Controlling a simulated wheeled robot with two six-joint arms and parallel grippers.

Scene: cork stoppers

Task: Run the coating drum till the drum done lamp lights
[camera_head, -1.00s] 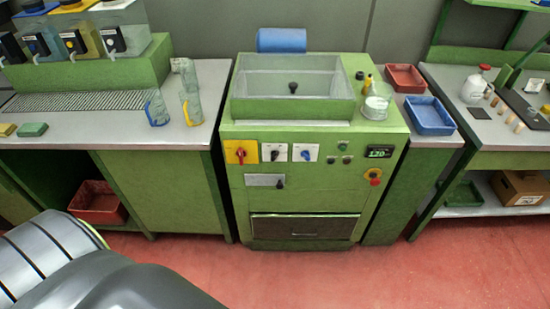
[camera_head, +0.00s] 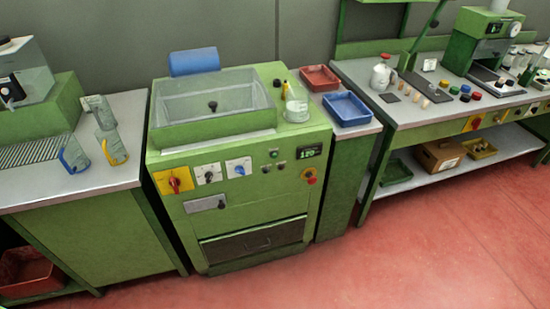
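The green coating drum machine (camera_head: 165,225) stands in the middle, with a clear-walled box (camera_head: 180,103) and a dark knob (camera_head: 212,106) inside it on top. Its front has a red switch on a yellow plate (camera_head: 174,181), a black knob (camera_head: 209,174), a blue knob (camera_head: 239,169), small buttons (camera_head: 267,169), a lit green display (camera_head: 309,152) and a red stop button (camera_head: 311,180). A small green spot (camera_head: 273,153) sits above the buttons; I cannot tell if it is a lit lamp. Neither gripper is in view.
Right of the machine are red (camera_head: 320,84) and blue (camera_head: 348,109) trays. A farther right bench (camera_head: 400,116) carries corks and a white bottle (camera_head: 381,74). The red floor in front (camera_head: 400,260) is clear.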

